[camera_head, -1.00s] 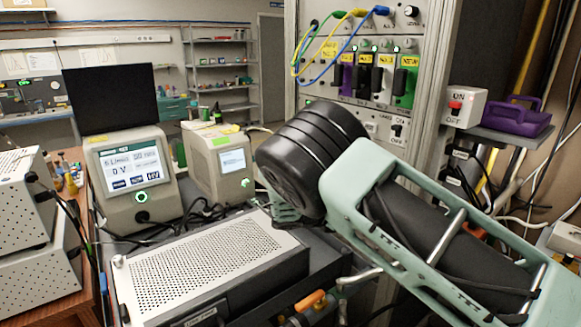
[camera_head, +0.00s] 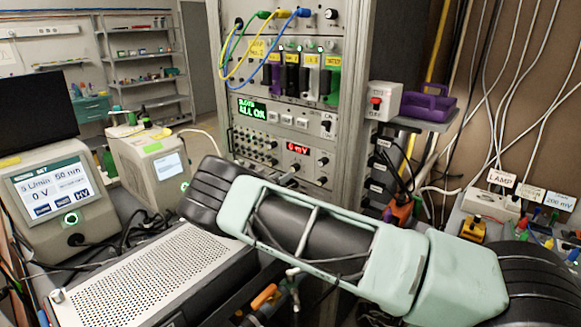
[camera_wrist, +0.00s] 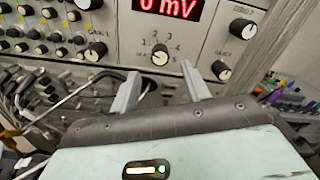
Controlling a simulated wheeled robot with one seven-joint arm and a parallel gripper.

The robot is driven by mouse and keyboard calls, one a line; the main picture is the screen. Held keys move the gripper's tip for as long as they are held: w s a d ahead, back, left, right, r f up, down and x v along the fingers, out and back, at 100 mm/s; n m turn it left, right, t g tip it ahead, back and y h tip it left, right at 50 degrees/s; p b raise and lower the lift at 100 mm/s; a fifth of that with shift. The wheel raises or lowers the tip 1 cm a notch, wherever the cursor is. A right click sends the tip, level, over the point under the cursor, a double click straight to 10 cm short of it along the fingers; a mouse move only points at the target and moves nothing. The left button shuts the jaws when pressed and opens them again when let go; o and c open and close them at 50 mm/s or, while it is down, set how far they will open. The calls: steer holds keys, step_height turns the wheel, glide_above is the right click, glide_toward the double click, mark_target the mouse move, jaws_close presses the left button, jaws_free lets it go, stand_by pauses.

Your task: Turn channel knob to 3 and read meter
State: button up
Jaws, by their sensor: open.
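The channel knob (camera_wrist: 160,53) is a small round knob on a grey panel, ringed by numbers including 2, 3 and 4. Its exact pointer setting is too small to read surely. The meter (camera_wrist: 168,8) is a red digital display just above it, showing 0 mV; it also shows in the head view (camera_head: 298,149). My gripper (camera_wrist: 160,70) is open, its two fingers apart and pointing at the panel. The knob appears beyond the fingertips, between them, with no contact visible. In the head view my arm hides the lower panel.
Two larger knobs flank the right of the meter, an upper right knob (camera_wrist: 241,28) and a gain knob (camera_wrist: 221,70). Rows of small knobs and cables fill the left of the panel. A perforated metal box (camera_head: 150,280) stands in front at left.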

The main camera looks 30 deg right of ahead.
mark_target(295, 168)
steer(key=p+x, duration=0.1)
steer(key=x, duration=0.4)
steer(key=shift+w+d, duration=0.1)
steer(key=shift+d, duration=0.25)
steer(key=c, duration=1)
